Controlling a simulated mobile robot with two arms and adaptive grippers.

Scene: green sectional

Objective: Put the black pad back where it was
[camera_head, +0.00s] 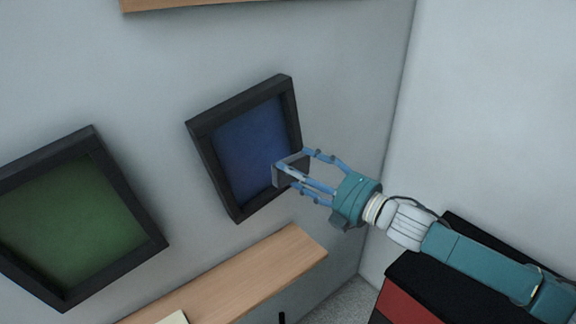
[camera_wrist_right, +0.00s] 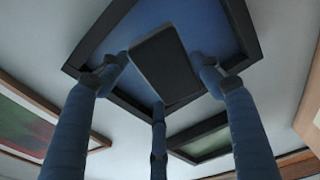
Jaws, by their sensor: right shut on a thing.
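The black pad (camera_head: 291,170) is a small dark rectangular block. It is held between the fingers of my right gripper (camera_head: 297,172), in front of the lower right part of a blue picture in a black frame (camera_head: 196,150). In the right wrist view the pad (camera_wrist_right: 163,66) sits between the blue fingers of my gripper (camera_wrist_right: 160,75), with the blue picture (camera_wrist_right: 205,25) behind it. I cannot tell whether the pad touches the picture. My left gripper is not in view.
A wooden shelf (camera_head: 262,273) runs below the blue picture. A green picture in a black frame (camera_head: 70,215) hangs to the left. Another wooden board (camera_head: 180,4) is at the top. A black and red box-like piece (camera_head: 425,285) stands at the lower right, near the wall corner.

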